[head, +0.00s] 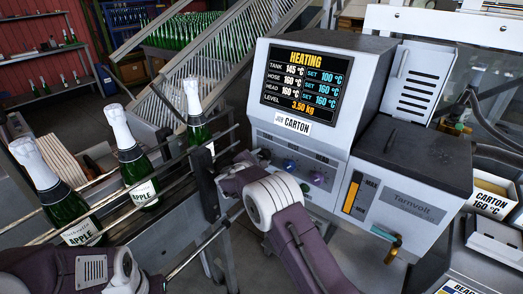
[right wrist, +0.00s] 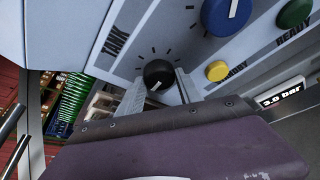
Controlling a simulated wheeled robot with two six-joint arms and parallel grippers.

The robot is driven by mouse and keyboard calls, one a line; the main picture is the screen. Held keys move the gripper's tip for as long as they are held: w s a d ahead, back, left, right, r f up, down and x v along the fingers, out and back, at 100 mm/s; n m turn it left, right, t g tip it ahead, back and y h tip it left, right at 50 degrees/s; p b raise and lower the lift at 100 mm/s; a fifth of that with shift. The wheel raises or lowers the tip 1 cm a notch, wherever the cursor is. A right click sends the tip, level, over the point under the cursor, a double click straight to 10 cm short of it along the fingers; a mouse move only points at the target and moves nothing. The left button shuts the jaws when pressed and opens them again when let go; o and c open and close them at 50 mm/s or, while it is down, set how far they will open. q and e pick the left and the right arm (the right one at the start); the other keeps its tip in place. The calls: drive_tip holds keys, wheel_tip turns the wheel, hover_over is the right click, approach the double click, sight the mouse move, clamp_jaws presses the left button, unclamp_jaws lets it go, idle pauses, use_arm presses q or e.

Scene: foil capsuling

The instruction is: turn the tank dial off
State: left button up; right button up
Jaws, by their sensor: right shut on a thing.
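The tank dial (right wrist: 158,73) is a black round knob with a white pointer mark, on the grey panel beside the printed word TANK. In the right wrist view my right gripper (right wrist: 158,84) is shut on it, one finger on each side. The pointer mark shows at the knob's lower part, partly between the fingers. In the head view my right gripper (head: 250,160) reaches the left end of the heater's (head: 310,140) control panel. The heater's screen (head: 303,80) reads HEATING, tank 145 °C, set 100 °C. My left arm shows at the bottom left; its gripper is out of view.
A blue knob (right wrist: 226,14), a green knob (right wrist: 294,12) and a yellow button (right wrist: 217,71) sit right of the dial. Several foil-topped bottles (head: 133,158) stand on the railed conveyor at left. A grey Tarnvolt box (head: 412,165) is at the heater's right.

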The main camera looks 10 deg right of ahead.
drive_tip(key=n+g+p, duration=0.1)
drive_tip(key=p, duration=0.2)
drive_tip(key=shift+r+n, duration=0.2)
drive_tip(key=shift+n, duration=0.2)
use_arm(q)
wheel_tip(320, 180, up, 6)
drive_tip(key=p, duration=0.2)
drive_tip(key=shift+r, duration=0.2)
use_arm(e)
drive_tip(key=shift+f+n+g+h, duration=0.2)
drive_tip(key=shift+n+g+h, duration=0.2)
drive_tip(key=shift+n+g, duration=0.3)
drive_tip(key=o, duration=1.4)
drive_tip(key=shift+c, duration=0.2)
drive_tip(key=shift+w, duration=0.1)
drive_tip(key=shift+a, duration=0.1)
use_arm(q)
drive_tip(key=shift+f+b, duration=0.35)
drive_tip(key=shift+f, duration=0.1)
use_arm(e)
drive_tip(key=v, duration=0.9)
